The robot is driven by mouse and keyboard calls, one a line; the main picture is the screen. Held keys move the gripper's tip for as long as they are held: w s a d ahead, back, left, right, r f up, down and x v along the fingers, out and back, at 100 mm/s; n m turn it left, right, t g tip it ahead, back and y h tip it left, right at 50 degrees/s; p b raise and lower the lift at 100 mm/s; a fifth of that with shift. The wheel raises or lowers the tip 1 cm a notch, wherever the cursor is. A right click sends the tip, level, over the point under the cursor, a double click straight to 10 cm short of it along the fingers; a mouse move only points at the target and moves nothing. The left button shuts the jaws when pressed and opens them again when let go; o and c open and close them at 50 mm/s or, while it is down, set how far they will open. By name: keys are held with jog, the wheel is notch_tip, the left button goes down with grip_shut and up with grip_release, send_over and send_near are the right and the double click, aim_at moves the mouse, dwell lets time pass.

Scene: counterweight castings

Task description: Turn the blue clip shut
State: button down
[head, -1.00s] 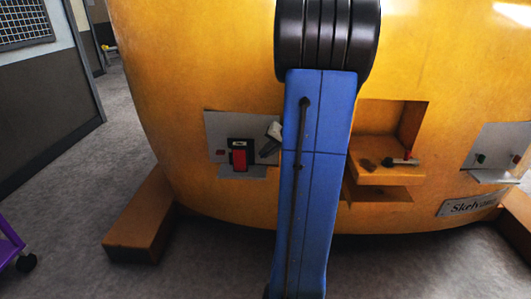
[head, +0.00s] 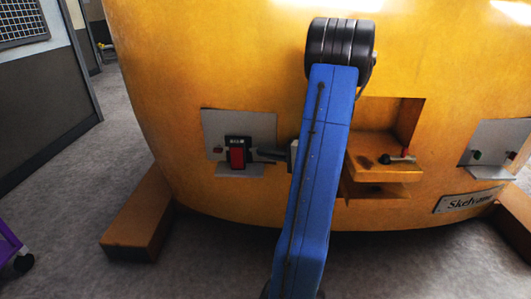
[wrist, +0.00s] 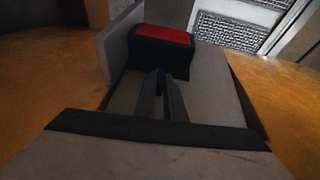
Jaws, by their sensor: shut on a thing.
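A black block with a red face (head: 237,156) sits on a grey metal plate (head: 215,122) on the yellow casting. It also shows in the wrist view (wrist: 161,38). My gripper (head: 260,154) reaches in from the right, its fingertips close beside the block. In the wrist view my gripper (wrist: 161,76) has its narrow fingers close together in front of the block.
The big yellow casting (head: 230,60) fills the middle. An orange-brown foot block (head: 140,220) stands at left. The grey floor at left is open.

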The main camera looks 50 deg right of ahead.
jog(key=shift+f+t, duration=0.15)
jog(key=shift+t, duration=0.35)
jog(key=shift+a, duration=0.1)
jog(key=c, duration=1.8)
grip_release()
jog(key=shift+c, duration=0.2)
